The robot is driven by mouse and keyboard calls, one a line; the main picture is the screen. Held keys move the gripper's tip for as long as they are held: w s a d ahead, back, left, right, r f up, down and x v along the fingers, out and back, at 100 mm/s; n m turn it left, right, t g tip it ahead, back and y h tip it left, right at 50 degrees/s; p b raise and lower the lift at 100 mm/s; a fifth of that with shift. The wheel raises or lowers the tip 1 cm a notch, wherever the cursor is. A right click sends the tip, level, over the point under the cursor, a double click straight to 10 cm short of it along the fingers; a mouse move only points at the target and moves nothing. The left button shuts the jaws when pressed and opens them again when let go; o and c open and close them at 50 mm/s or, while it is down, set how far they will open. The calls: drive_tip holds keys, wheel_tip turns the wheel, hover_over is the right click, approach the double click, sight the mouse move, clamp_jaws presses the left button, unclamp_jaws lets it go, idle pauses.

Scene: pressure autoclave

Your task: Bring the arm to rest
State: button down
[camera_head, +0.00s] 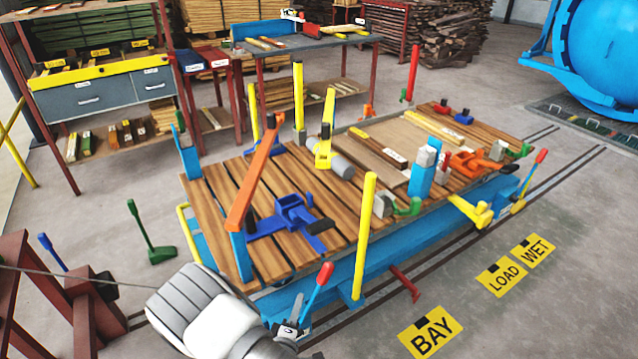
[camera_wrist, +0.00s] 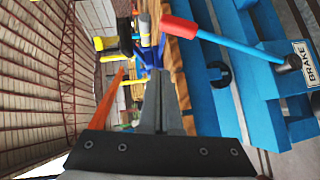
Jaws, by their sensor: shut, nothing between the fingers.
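My arm (camera_head: 205,310) reaches in from the lower left in the head view. My gripper (camera_head: 291,327) is at the near corner of the blue cart, close beside a lever with a red grip (camera_head: 320,276). In the wrist view my gripper (camera_wrist: 160,85) has its grey fingers shut together with nothing between them. The brake lever (camera_wrist: 182,27), with a red grip and blue rod, crosses to the right of the fingers. I cannot tell whether they touch.
The slatted cart (camera_head: 222,205) carries clamps, boards and an orange bar (camera_head: 255,173). A yellow post (camera_head: 364,235) stands along its near side. A dark red frame (camera_head: 80,300) is at the lower left.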

drive_tip(key=s+d+r+m+g+h+p, duration=0.1)
drive_tip(key=d+r+m+g+h, duration=0.45)
drive_tip(key=d+r, duration=0.65)
drive_tip(key=s+d+r+m+g+h+p, duration=0.15)
drive_tip(key=d+r+m+g+h, duration=0.35)
drive_tip(key=d+r, duration=0.7)
drive_tip(key=s+d+r+m+g+y, duration=0.35)
drive_tip(key=s+r+y, duration=0.25)
drive_tip(key=s+r, duration=0.4)
drive_tip(key=s+a+r+t+y+p, duration=0.1)
drive_tip(key=s+a+r+t+y, duration=0.2)
drive_tip(key=s+r+y, duration=0.3)
drive_tip(key=shift+s+a+r+m+t+p, duration=0.35)
drive_tip(key=shift+s+a+r, duration=0.35)
drive_tip(key=shift+r, duration=1)
